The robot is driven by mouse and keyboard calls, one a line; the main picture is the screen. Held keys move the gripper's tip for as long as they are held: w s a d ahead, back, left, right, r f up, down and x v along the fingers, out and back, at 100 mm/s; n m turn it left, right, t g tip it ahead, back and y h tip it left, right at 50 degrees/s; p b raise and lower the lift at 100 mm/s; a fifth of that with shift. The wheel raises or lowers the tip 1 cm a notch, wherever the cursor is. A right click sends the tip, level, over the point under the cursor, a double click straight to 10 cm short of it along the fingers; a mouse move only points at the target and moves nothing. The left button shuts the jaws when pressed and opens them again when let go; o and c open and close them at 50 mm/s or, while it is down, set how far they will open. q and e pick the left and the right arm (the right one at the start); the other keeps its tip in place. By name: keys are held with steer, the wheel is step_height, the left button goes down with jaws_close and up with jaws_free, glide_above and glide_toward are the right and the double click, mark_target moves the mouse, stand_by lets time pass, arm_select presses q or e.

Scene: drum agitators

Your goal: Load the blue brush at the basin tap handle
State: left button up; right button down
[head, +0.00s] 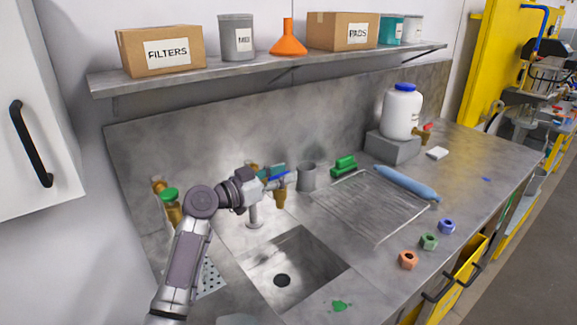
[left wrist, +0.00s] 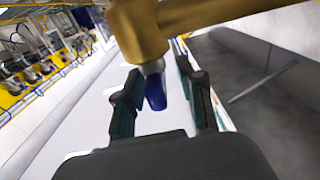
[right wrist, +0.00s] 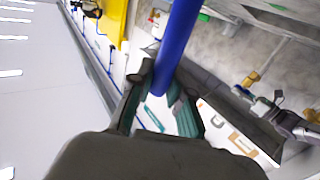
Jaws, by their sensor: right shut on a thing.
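My left gripper (head: 276,182) is at the brass basin tap (head: 281,198) behind the sink. In the left wrist view its two fingers (left wrist: 158,103) stand apart on either side of the tap's blue handle (left wrist: 155,92), with gaps visible on both sides. The brass body (left wrist: 140,30) passes above it. My right gripper (right wrist: 163,100) shows only in the right wrist view. It is shut on a long blue rod (right wrist: 178,40), which looks like the handle of the blue brush. The brush's head is not visible.
The sink (head: 300,265) lies in front of the tap. A green-handled tap (head: 169,196) is to the left. A grey cup (head: 307,177), a green block (head: 344,166) and a ribbed drainboard (head: 365,205) stand to the right. Coloured nuts (head: 428,242) lie near the counter's front edge.

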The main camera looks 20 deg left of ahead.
arm_select(q)
steer(key=shift+x, duration=1)
arm_select(e)
steer(key=shift+r, duration=0.35)
arm_select(q)
jaws_close()
